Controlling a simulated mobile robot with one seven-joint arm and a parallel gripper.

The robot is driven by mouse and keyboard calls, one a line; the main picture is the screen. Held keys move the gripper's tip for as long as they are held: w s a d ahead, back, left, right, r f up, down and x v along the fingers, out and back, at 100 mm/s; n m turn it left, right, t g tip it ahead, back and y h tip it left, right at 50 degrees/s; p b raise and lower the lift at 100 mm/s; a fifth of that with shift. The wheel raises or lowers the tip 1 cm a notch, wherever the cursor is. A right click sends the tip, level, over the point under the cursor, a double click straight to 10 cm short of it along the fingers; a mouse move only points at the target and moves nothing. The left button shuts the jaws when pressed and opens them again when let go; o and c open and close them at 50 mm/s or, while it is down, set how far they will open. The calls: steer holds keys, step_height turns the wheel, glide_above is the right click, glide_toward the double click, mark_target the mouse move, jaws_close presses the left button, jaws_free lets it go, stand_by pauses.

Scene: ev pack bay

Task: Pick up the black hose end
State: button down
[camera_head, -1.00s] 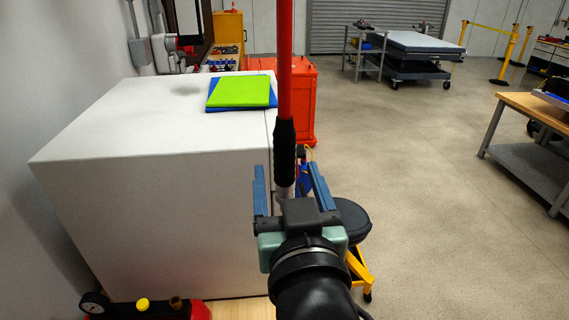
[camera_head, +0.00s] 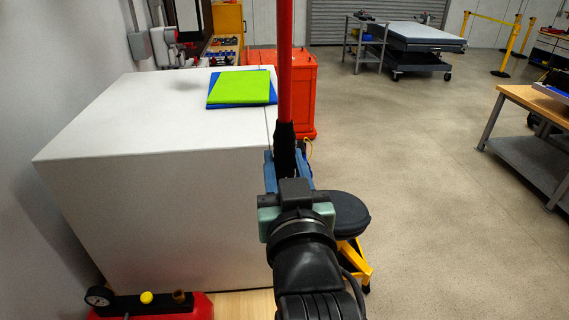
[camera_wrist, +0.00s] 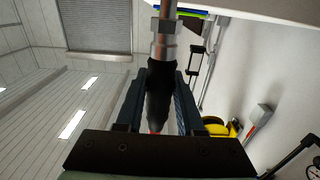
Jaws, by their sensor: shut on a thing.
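The black hose end (camera_head: 284,140) hangs upright below a red hose (camera_head: 286,60) in the head view. My gripper (camera_head: 287,165) is shut on it, with the blue fingers on either side of the black sleeve. In the wrist view the black hose end (camera_wrist: 160,90) sits between the two fingers of my gripper (camera_wrist: 160,85). A silver metal fitting (camera_wrist: 164,40) sticks out from the sleeve there. The lower part of the hose end is hidden behind my gripper in the head view.
A large white cabinet (camera_head: 160,165) stands close on the left, with green and blue folders (camera_head: 240,87) on top. A black round stool (camera_head: 345,212) with yellow legs is just right of my gripper. A red tank (camera_head: 185,306) is at lower left. Open floor lies to the right.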

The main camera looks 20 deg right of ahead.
mark_target(285, 127)
stand_by(0.3)
step_height(285, 127, up, 10)
steer(key=shift+r+b, duration=0.1)
steer(key=shift+b, duration=0.5)
steer(key=c, duration=1.2)
jaws_free()
jaws_close()
